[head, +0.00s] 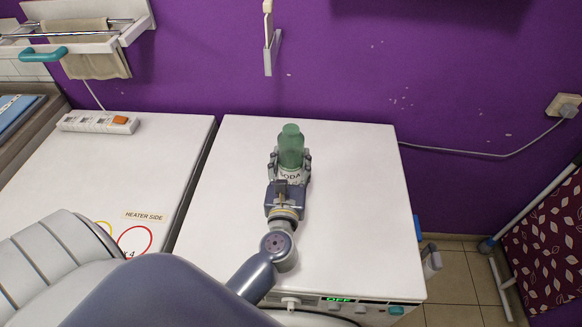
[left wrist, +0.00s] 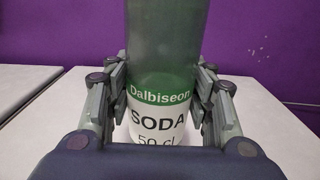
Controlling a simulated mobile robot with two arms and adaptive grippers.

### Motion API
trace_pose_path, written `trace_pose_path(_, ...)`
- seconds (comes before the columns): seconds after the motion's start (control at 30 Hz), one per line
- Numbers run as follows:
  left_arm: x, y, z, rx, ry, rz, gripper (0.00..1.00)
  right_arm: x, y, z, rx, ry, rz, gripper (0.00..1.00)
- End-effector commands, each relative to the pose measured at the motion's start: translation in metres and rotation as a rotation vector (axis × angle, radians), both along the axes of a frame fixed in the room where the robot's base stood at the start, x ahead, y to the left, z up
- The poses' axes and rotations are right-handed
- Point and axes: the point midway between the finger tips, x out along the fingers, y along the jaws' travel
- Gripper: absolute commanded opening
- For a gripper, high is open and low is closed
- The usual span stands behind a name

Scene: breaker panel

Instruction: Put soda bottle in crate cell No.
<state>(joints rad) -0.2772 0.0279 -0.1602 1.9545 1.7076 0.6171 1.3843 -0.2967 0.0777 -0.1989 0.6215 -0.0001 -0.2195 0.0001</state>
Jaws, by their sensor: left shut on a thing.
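The green soda bottle (head: 291,143) is upright over the white machine top, with a white label reading SODA. In the left wrist view the bottle (left wrist: 166,45) fills the middle, its label facing me and its upper part out of frame. My left gripper (head: 290,160) is shut on the bottle, with fingers on both sides of it; the fingers (left wrist: 160,90) also show in the left wrist view. I cannot tell whether the bottle's base touches the surface. My right gripper is not in view. No crate shows in either view.
The white machine top (head: 350,200) is clear around the bottle. Left of it, across a narrow gap, is another white top (head: 130,180) with a power strip (head: 97,122) and a HEATER SIDE label. A purple wall (head: 430,90) stands behind. A rack with a towel hangs upper left.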

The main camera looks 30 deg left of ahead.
Motion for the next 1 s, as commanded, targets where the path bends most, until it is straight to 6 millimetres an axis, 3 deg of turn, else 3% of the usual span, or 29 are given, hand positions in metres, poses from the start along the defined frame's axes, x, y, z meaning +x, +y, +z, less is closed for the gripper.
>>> trace_pose_path(0.2, 0.000, 0.000, -0.031, 0.003, 0.001, -0.001, 0.26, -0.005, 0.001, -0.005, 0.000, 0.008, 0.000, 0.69)
trace_pose_path(0.67, 0.000, 0.000, -0.040, 0.000, -0.001, 0.000, 0.26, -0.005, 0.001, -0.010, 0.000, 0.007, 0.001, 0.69)
trace_pose_path(0.7, 0.000, 0.000, -0.038, 0.000, -0.001, 0.000, 0.58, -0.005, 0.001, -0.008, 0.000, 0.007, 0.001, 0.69)
trace_pose_path(0.73, 0.000, 0.000, -0.037, 0.000, -0.001, 0.000, 0.65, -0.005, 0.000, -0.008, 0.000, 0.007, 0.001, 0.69)
trace_pose_path(0.77, 0.000, 0.000, -0.037, 0.000, -0.001, 0.000, 0.69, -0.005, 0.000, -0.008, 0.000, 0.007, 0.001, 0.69)
trace_pose_path(1.0, -0.001, 0.000, -0.037, 0.000, -0.001, -0.001, 0.69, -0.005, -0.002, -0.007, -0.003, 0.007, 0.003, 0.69)
